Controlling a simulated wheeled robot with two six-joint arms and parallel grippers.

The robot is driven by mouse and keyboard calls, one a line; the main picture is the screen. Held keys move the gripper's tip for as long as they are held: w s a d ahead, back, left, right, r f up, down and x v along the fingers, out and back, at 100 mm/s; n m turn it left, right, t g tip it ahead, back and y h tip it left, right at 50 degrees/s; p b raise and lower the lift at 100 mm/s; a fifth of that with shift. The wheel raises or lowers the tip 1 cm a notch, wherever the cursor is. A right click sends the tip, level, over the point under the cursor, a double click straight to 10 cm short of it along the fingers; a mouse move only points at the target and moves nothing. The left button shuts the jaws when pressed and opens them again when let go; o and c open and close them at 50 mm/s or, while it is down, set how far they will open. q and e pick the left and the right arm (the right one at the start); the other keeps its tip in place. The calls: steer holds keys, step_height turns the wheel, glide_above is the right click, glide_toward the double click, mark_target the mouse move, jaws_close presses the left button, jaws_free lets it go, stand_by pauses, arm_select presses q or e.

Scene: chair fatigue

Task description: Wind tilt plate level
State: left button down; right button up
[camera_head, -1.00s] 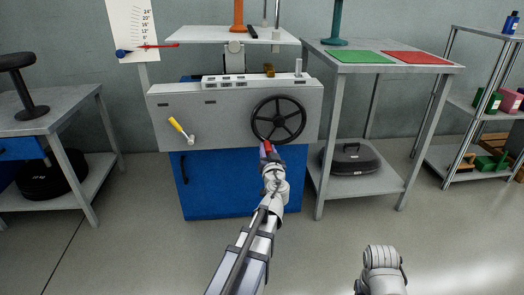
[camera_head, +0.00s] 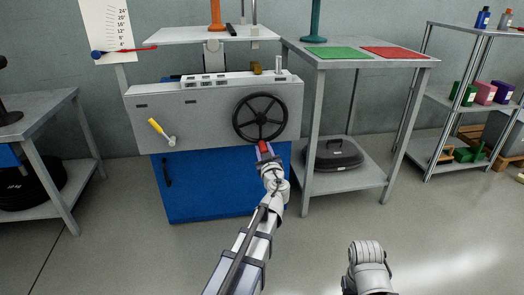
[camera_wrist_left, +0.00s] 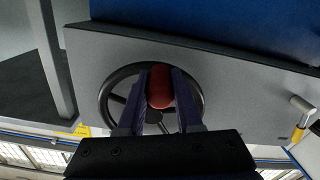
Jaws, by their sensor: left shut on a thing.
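The machine's black handwheel (camera_head: 260,117) is on the front of a grey housing. Its red crank knob (camera_head: 263,147) is at the bottom of the rim. My left gripper (camera_head: 265,152) is shut on this knob from the front. In the left wrist view, the purple fingers of my left gripper (camera_wrist_left: 160,95) lie on either side of the red knob (camera_wrist_left: 160,86), with the wheel rim (camera_wrist_left: 108,82) behind. The white tilt plate (camera_head: 190,36) is above the housing and looks slightly tilted. A red pointer (camera_head: 130,49) runs from a scale board (camera_head: 105,25) towards its left edge.
A yellow-handled lever (camera_head: 156,126) is on the housing's left front. A grey table (camera_head: 345,55) with green and red mats stands close on the right. Another table (camera_head: 40,105) is at left, a shelf (camera_head: 450,105) at far right. The floor in front is clear.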

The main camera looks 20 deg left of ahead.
arm_select(q)
steer(key=shift+w+d, duration=0.1)
steer(key=shift+w, duration=0.05)
steer(key=c, duration=0.6)
jaws_free()
steer(key=v, duration=0.8)
